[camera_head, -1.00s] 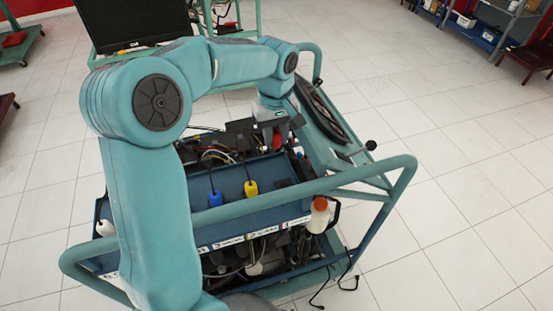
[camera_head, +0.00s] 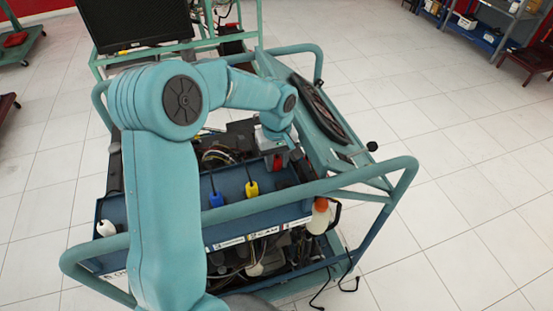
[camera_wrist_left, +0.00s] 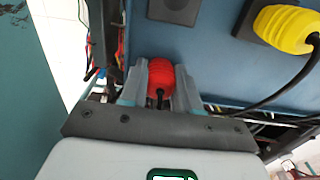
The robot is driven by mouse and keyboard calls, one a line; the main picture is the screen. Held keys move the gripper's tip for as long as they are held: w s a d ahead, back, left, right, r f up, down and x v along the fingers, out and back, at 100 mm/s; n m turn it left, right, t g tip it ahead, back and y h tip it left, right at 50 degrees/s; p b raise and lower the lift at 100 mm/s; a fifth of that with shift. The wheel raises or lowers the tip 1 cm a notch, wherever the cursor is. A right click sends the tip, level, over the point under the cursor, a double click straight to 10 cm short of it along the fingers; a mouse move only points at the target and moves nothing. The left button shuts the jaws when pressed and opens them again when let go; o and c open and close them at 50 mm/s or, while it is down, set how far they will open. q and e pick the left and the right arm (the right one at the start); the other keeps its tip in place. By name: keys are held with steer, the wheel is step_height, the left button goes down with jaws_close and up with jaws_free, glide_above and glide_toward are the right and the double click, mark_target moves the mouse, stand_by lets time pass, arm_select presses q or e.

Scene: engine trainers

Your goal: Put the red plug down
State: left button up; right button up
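The red plug (camera_wrist_left: 161,74) sits between the two fingers of my left gripper (camera_wrist_left: 160,88), which look closed against its sides. A black cable leaves its near end. The plug is close to the near edge of the blue panel (camera_wrist_left: 215,70), and I cannot tell whether it touches it. In the head view the red plug (camera_head: 278,161) shows small below my left gripper (camera_head: 276,150), at the right part of the engine trainer. The fingertips are hard to make out there. My right gripper is not in view.
A yellow plug (camera_head: 252,189) and a blue plug (camera_head: 216,199) stand on the blue panel. A black socket (camera_wrist_left: 178,10) lies ahead of the red plug in the wrist view. A teal rail (camera_head: 250,209) crosses in front, and a tilted panel with a black disc (camera_head: 318,108) stands to the right.

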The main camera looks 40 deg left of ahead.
mark_target(277, 157)
arm_select(q)
steer(key=shift+r, duration=0.45)
step_height(277, 157, up, 12)
steer(key=shift+f, duration=0.2)
stand_by(0.4)
